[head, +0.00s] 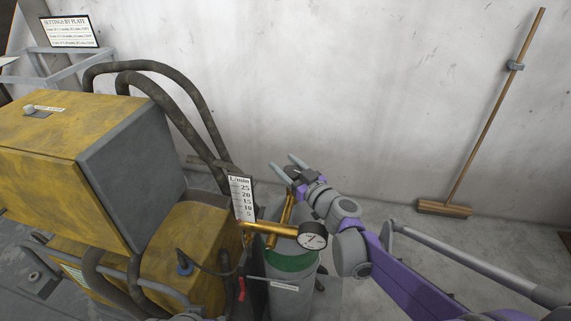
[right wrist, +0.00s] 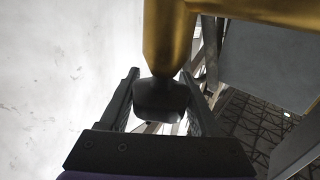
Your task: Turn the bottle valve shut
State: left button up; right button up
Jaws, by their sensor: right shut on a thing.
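The grey gas bottle (head: 305,293) with a green shoulder (head: 290,262) stands upright beside the yellow machine. A brass valve body (head: 287,208) rises from its top, with a brass regulator and round gauge (head: 312,236) in front. My right gripper (head: 285,165) is at the top of the valve. In the right wrist view the dark valve knob (right wrist: 160,100) sits between my two fingers, under the brass stem (right wrist: 162,45). The gripper is shut on this knob. In the head view the knob is mostly hidden by the gripper. My left gripper does not show.
An L/min flow scale (head: 241,198) stands close left of the valve. A broom (head: 445,208) leans on the wall at right. Floor between is clear.

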aim_at(298, 177)
jog(key=o, duration=1.4)
jog(key=shift+c, duration=0.2)
jog(key=shift+s+d, duration=0.1)
jog(key=v, duration=1)
jog(key=shift+s+d, duration=0.15)
jog(key=shift+s, duration=0.1)
